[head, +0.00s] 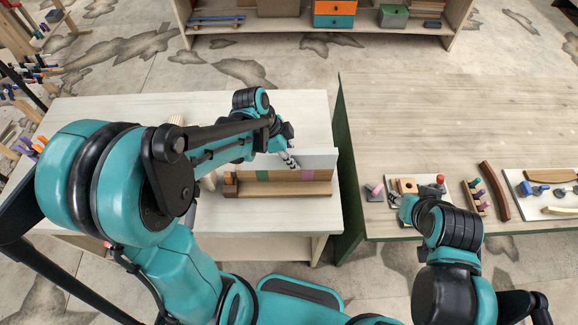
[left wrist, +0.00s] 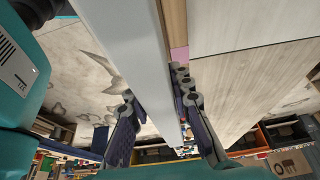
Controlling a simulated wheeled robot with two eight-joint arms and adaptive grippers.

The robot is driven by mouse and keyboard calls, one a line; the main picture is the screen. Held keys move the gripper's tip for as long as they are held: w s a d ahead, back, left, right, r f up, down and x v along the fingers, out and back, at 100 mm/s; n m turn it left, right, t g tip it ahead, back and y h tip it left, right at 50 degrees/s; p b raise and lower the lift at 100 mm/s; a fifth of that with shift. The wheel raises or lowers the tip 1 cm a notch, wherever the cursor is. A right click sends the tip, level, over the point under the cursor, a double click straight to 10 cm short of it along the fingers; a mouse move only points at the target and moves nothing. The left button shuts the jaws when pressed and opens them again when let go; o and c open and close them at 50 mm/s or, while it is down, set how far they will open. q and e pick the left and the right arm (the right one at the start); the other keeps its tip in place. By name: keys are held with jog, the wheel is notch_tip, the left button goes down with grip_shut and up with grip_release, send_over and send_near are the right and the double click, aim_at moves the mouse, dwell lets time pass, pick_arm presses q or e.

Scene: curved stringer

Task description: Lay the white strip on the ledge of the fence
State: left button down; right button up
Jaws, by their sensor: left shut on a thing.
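The fence (head: 262,176) stands on the pale left table, with green, brown and pink sections. Its brown ledge (head: 285,188) runs along the near side. My left gripper (head: 290,158) is shut on the white strip (head: 320,158), at the back of the fence's right half. In the left wrist view the strip (left wrist: 130,50) runs lengthwise between the two fingers (left wrist: 158,112). In the head view the arm hides part of the strip, and I cannot tell whether it touches the fence. My right gripper (head: 403,208) is over the right table; its fingertips are not clear.
The right table (head: 440,125) holds a small board with a wooden block (head: 405,186), a peg rack (head: 475,197), a dark curved piece (head: 495,190) and a white board (head: 530,205). Its far part is clear.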

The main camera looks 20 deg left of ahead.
pick_arm(q)
jog(key=shift+w+a+f, duration=0.2)
jog(key=shift+a+f, duration=0.3)
jog(key=shift+a, duration=0.1)
jog(key=shift+f+b, duration=0.4)
jog(key=shift+f, duration=1.5)
jog(key=shift+f+b, duration=0.6)
jog(key=shift+b, duration=0.1)
jog(key=c, duration=1.3)
grip_release()
jog(key=shift+c, duration=0.2)
jog(key=shift+r, duration=0.1)
